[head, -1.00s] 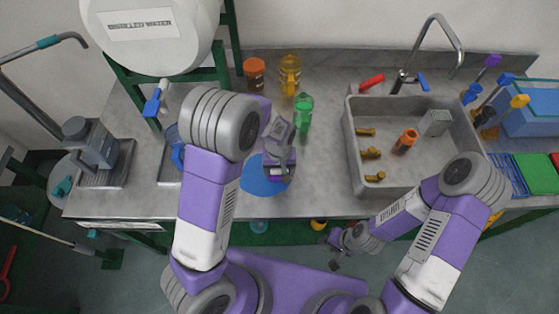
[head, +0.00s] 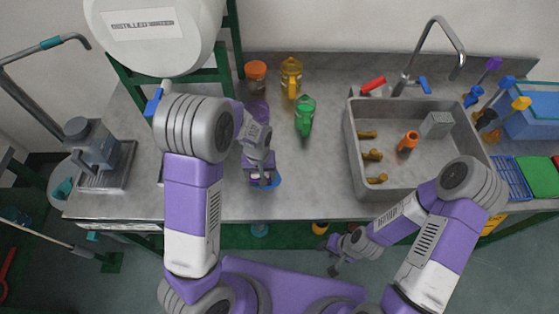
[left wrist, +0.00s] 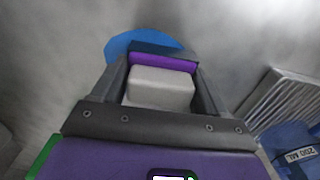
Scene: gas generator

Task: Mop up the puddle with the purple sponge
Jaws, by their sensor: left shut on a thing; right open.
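My left gripper (head: 262,178) points down at the counter and is shut on the purple sponge (left wrist: 148,63). In the left wrist view the sponge is a purple strip between the fingers, behind a pale block (left wrist: 160,87). The blue puddle (head: 277,182) lies on the counter around the left gripper's tip, partly hidden by it. It also shows in the left wrist view (left wrist: 125,44), just beyond the sponge. Whether the sponge touches the counter is not clear. My right gripper (head: 333,262) is open and empty, low in front of the counter edge.
A green bottle (head: 304,118), a yellow bottle (head: 290,76) and an orange-lidded jar (head: 256,74) stand behind. The sink (head: 352,150) is to the right. Counter between puddle and sink is clear.

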